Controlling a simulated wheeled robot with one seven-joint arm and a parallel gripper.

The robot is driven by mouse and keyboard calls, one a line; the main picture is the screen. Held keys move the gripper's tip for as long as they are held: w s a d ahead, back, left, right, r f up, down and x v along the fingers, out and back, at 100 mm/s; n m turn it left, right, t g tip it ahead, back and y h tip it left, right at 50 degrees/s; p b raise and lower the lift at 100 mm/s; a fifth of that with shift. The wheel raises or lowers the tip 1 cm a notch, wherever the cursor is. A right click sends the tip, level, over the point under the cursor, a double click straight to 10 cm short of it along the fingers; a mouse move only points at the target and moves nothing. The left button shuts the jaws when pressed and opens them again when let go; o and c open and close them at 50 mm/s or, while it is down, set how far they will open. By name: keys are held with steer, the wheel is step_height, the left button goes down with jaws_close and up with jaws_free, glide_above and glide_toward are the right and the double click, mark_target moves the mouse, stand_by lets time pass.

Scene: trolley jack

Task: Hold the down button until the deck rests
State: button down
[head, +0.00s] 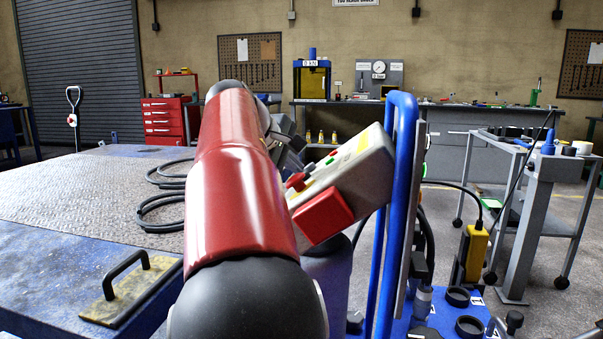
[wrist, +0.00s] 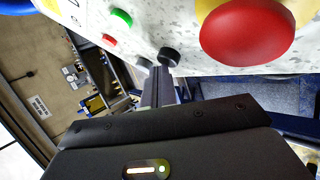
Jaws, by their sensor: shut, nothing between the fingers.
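The grey control box (head: 375,165) stands tilted right of my red arm in the head view. Its speckled face (wrist: 270,15) fills the top of the wrist view, with a green light (wrist: 122,18), a red light (wrist: 109,38), a large red mushroom button (wrist: 248,30) and two black buttons (wrist: 169,57), (wrist: 144,64). I cannot tell which is the down button. My gripper (wrist: 160,78) is shut and empty, its tips right at the black buttons; contact or pressing cannot be told. My arm hides it in the head view. The deck (head: 80,195) is a tread-plate platform at left.
Black cable loops (head: 160,210) lie on the deck, and a black handle (head: 125,270) is at its near edge. A blue tubular frame (head: 402,150) rises beside the control box.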

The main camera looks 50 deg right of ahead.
steer(key=shift+w+a+r+p, duration=0.2)
steer(key=shift+w+r+p, duration=0.2)
steer(key=shift+r+p, duration=0.25)
steer(key=shift+w+a+r+p, duration=0.25)
steer(key=shift+w+r+p, duration=0.3)
steer(key=shift+r, duration=0.1)
steer(key=shift+w+a+r+p, duration=0.2)
steer(key=shift+w+r+p, duration=0.2)
steer(key=shift+r+p, duration=0.15)
steer(key=shift+w+a+r+p, duration=0.25)
steer(key=shift+w+r+p, duration=0.25)
steer(key=shift+r, duration=0.2)
